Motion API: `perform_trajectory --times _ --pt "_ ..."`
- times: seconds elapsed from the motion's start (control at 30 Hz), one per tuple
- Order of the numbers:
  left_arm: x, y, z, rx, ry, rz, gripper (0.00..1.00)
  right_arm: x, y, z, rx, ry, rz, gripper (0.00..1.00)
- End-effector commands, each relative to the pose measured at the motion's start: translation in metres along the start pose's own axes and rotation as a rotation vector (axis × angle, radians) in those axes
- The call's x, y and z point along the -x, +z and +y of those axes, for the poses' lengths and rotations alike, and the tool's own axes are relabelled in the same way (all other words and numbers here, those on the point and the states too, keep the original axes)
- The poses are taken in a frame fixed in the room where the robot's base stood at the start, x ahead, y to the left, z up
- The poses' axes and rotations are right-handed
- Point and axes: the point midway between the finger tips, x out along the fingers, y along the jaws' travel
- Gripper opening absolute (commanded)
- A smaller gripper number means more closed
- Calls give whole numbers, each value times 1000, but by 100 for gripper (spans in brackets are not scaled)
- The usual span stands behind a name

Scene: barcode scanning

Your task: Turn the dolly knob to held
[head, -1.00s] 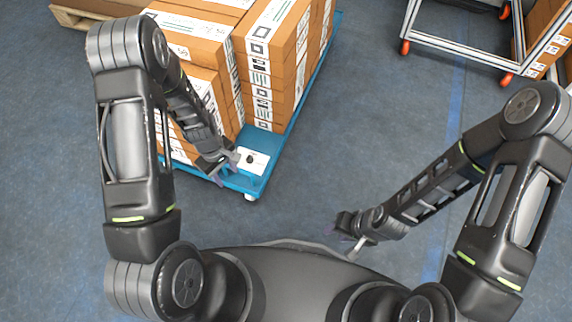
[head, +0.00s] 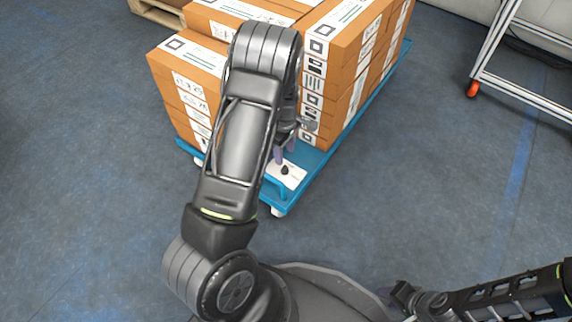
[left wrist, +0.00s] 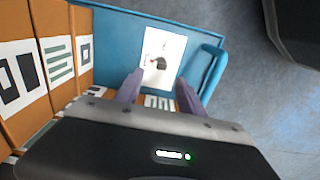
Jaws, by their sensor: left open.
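The dolly knob (head: 285,170) is a small black knob on a white plate (head: 296,176) at the near corner of the blue dolly (head: 322,158). In the left wrist view the knob (left wrist: 161,63) sits on the white plate (left wrist: 176,48), with small red marks beside it too small to read. My left gripper (head: 285,154) is open, just behind and above the knob, apart from it as far as I can tell. In the left wrist view its two purple fingers (left wrist: 159,90) point toward the plate with nothing between them. My right gripper (head: 403,292) is low at the right, partly hidden; its jaws are unclear.
Brown labelled boxes (head: 335,95) are stacked on the dolly close behind the plate and my left gripper. A blue handle (left wrist: 212,72) rises beside the plate. A metal rack (head: 520,75) stands at the upper right. The floor right of the dolly is clear.

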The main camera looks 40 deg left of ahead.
Motion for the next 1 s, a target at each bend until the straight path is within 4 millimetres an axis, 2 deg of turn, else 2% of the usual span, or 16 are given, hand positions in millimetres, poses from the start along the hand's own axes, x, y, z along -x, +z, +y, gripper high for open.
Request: perform_trajectory --times 0.3,0.43,0.8,1.0 --pt "-52 0 0 -1 -1 0 46 -26 -2 8 -2 -1 9 36" --pt "-66 0 -1 -1 -2 -1 46 -31 -3 10 -3 -2 10 36" --pt "-71 0 0 -1 0 0 46 -31 -4 10 -3 -3 10 36" --pt "-71 0 0 -1 0 0 31 -31 -3 10 -3 -3 10 36"
